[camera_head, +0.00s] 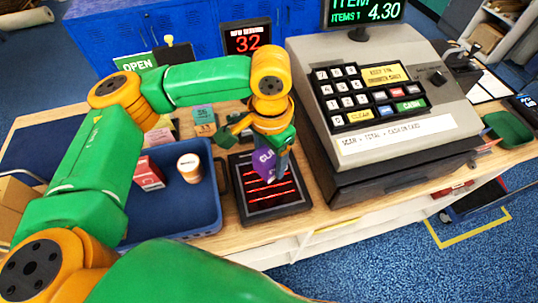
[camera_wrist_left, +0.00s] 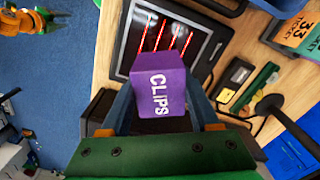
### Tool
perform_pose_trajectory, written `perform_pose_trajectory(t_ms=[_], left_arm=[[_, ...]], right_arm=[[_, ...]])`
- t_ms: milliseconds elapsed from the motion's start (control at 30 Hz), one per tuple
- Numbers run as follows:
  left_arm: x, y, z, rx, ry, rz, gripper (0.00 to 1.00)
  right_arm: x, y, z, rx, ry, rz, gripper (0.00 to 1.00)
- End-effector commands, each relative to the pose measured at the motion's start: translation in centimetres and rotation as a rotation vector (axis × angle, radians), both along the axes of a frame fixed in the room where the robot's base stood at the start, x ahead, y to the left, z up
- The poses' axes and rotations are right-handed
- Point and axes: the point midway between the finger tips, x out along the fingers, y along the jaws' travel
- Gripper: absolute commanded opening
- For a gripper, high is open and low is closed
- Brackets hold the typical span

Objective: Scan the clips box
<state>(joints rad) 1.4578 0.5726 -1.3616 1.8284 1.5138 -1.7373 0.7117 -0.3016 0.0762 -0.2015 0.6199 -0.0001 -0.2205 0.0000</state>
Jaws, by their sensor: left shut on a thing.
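The purple clips box (camera_head: 264,163) hangs above the dark scanner plate (camera_head: 270,212), which shows glowing red lines. My left gripper (camera_head: 272,147) is shut on the box. In the left wrist view the clips box (camera_wrist_left: 160,88) sits between the two fingers, its white CLIPS lettering facing the camera. The scanner glass (camera_wrist_left: 165,38) lies beyond it there. The register display (camera_head: 368,10) reads ITEMS 1 and 4.30. Part of my right arm (camera_wrist_left: 25,22) shows in the wrist view's upper left corner; its jaws are too small to tell.
The large cash register (camera_head: 385,100) stands close on the right. A red 32 sign (camera_head: 246,40) stands behind the scanner.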

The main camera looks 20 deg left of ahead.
Motion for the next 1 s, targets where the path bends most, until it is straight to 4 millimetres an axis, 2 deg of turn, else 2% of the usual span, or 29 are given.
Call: perform_pose_trajectory(t_ms=[33,100,167,300,433,500,600,700,1000], left_arm=[[0.0,0.0,-1.3,0.0,0.0,0.0,0.02],[0.0,0.0,-1.8,0.0,0.0,0.0,0.02],[0.0,0.0,-0.6,0.0,0.001,0.0,0.02],[0.0,0.0,3.5,0.0,0.001,0.0,0.02],[0.0,0.0,6.8,0.0,0.001,0.0,0.02],[0.1,-0.1,7.2,-0.003,-0.004,0.001,0.02],[0.1,-0.1,9.5,-0.001,-0.004,0.0,0.02],[0.0,-0.1,10.8,-0.001,-0.001,0.0,0.02],[0.0,0.0,11.0,0.0,0.001,0.0,0.02]], right_arm=[[0.0,-0.1,-1.5,-0.001,0.0,0.0,0.5],[0.0,-0.2,-2.1,-0.003,-0.001,0.001,0.5],[0.0,-0.2,-0.9,-0.003,-0.001,0.0,0.5],[0.1,-0.2,3.8,-0.004,-0.002,0.0,0.5],[0.1,-0.3,7.6,-0.004,-0.002,0.0,0.5],[0.1,-0.3,6.1,-0.004,-0.003,0.0,0.5],[0.2,-0.3,5.9,-0.005,-0.003,-0.001,0.5],[0.2,-0.4,5.8,-0.005,-0.003,-0.002,0.5],[0.2,-0.4,5.8,-0.005,-0.003,-0.001,0.5]])
